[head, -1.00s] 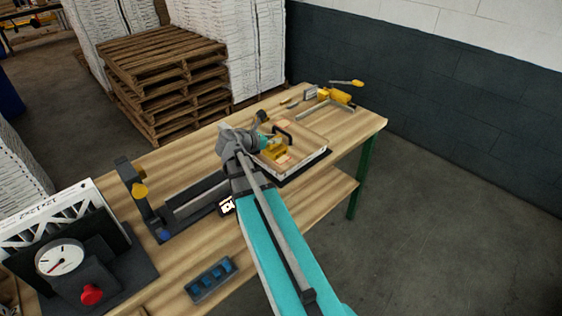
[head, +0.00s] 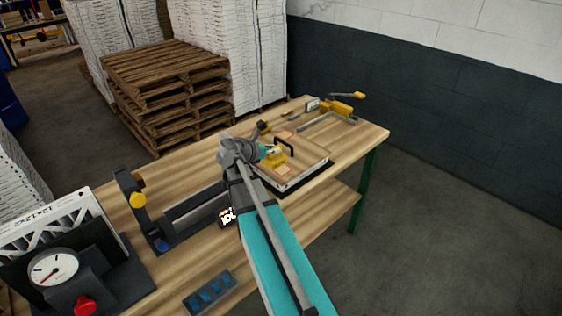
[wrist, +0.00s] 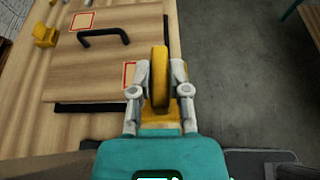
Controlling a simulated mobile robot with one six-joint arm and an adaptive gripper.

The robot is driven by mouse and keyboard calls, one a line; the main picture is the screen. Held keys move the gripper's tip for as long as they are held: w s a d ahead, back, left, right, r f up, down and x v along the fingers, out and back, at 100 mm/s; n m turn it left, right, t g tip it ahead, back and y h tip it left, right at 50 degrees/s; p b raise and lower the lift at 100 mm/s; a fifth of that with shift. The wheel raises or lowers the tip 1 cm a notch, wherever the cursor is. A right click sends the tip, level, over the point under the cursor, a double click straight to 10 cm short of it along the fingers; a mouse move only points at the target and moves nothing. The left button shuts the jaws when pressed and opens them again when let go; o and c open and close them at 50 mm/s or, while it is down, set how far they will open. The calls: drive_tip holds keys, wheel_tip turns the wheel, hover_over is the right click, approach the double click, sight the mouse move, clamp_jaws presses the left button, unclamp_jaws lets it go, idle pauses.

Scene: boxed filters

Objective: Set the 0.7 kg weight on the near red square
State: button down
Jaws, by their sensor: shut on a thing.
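My gripper (wrist: 161,76) is shut on a yellow weight (wrist: 158,88), which stands upright between the fingers. In the head view my gripper (head: 264,152) and the yellow weight (head: 276,161) are at the near left part of a wooden panel (head: 312,157) with a black handle (head: 285,145). In the wrist view, one red-outlined square (wrist: 129,76) shows just left of the weight, partly hidden by the left finger. The other red-outlined square (wrist: 83,21) is farther off, past the handle (wrist: 103,36). I cannot tell the weight's height over the panel (wrist: 70,73).
A yellow block-like piece (wrist: 44,37) stands left of the panel. A yellow-handled clamp (head: 338,107) is at the table's far end. A dial gauge stand (head: 54,268), a blue-slotted tray (head: 211,293) and a dark fixture (head: 196,208) occupy the near table.

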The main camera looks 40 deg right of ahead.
drive_tip(key=w+d+f+b, duration=0.6)
drive_tip(key=d+f+b, duration=0.1)
drive_tip(key=d, duration=0.1)
drive_tip(key=shift+f, duration=0.3)
drive_tip(key=shift+w+d+f, duration=0.1)
idle(0.3)
drive_tip(key=shift+w+d+f+b, duration=0.25)
drive_tip(key=shift+f+b, duration=0.2)
drive_tip(key=shift+b, duration=0.15)
drive_tip(key=shift+f+b, duration=1.45)
drive_tip(key=shift+b, duration=0.05)
drive_tip(key=shift+f, duration=0.15)
drive_tip(key=c, duration=0.6)
unclamp_jaws()
drive_tip(key=shift+r, duration=0.25)
